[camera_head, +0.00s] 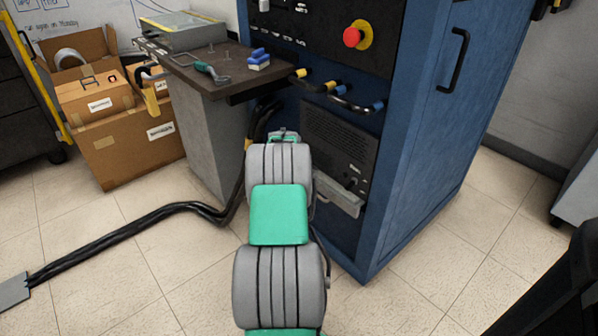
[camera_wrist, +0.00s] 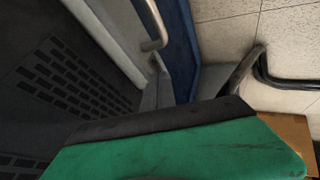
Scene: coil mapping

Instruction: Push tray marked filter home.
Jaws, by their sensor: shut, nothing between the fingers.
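A light grey tray (camera_head: 338,196) sticks out low on the front of the blue cabinet, just below the black vented panel. I cannot read any "filter" marking on it. In the wrist view a pale grey metal part with a bar-shaped handle (camera_wrist: 154,42) stands beyond my gripper; I cannot tell for sure that it is the same tray. My gripper (camera_wrist: 165,122) fills the lower part of the wrist view as a green body with a black edge. It is shut and empty. In the head view my arm hides it, and contact with the tray cannot be told.
The blue cabinet (camera_head: 420,130) has a vented panel (camera_head: 338,145), cable plugs and a red button (camera_head: 353,37). A workbench (camera_head: 190,75) with tools stands left of it, beside cardboard boxes (camera_head: 125,140). Black cables (camera_head: 150,220) cross the floor.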

